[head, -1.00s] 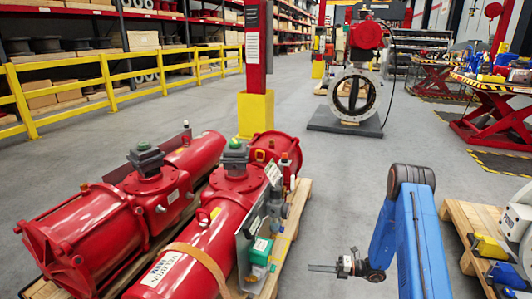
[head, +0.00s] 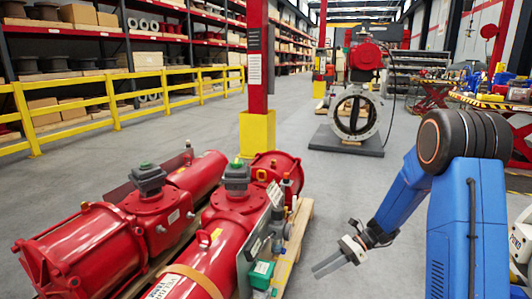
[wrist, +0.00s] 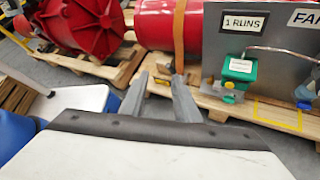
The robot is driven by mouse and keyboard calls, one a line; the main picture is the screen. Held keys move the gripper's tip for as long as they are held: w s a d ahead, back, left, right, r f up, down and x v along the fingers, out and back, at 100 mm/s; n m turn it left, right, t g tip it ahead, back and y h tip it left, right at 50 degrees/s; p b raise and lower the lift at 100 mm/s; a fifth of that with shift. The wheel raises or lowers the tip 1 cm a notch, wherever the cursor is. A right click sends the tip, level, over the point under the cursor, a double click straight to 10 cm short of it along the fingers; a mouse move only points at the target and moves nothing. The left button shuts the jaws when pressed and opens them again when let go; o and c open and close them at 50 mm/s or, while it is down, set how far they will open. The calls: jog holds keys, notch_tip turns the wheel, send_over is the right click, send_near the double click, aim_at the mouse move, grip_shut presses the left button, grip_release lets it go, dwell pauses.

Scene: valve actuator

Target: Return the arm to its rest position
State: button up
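My blue arm (head: 465,215) rises on the right of the head view, bent at a dark elbow joint. My gripper (head: 318,272) hangs at its end, over the floor to the right of the red actuators. In the wrist view my gripper's two grey fingers (wrist: 160,75) are apart, with nothing between them. The near red valve actuator (head: 230,220) lies on a wooden pallet, with a grey panel and green box (head: 262,270) facing my gripper. A second red actuator (head: 95,245) lies to its left.
A red post with a yellow base (head: 257,133) stands behind the actuators. A large round valve (head: 355,113) stands on a dark plate further back. Red lift tables are at the right. The floor between the actuators and valve is clear. Yellow railing runs along the left.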

jog(key=s+d+r+n+t+h, duration=0.2)
jog(key=s+r+n, duration=0.4)
jog(key=s, duration=0.3)
jog(key=s+d+r+n+t+h, duration=0.3)
jog(key=s+r+n+h, duration=0.3)
jog(key=s, duration=0.4)
jog(key=s+d+r+n+t+h, duration=0.2)
jog(key=s+d+r+n, duration=0.3)
jog(key=s, duration=0.5)
notch_tip(320, 180, up, 2)
jog(key=n+h, duration=0.1)
jog(key=n, duration=0.2)
jog(key=shift+s+r+t+h, duration=0.15)
jog(key=shift+s+t+h, duration=0.05)
jog(key=shift+t+h, duration=0.2)
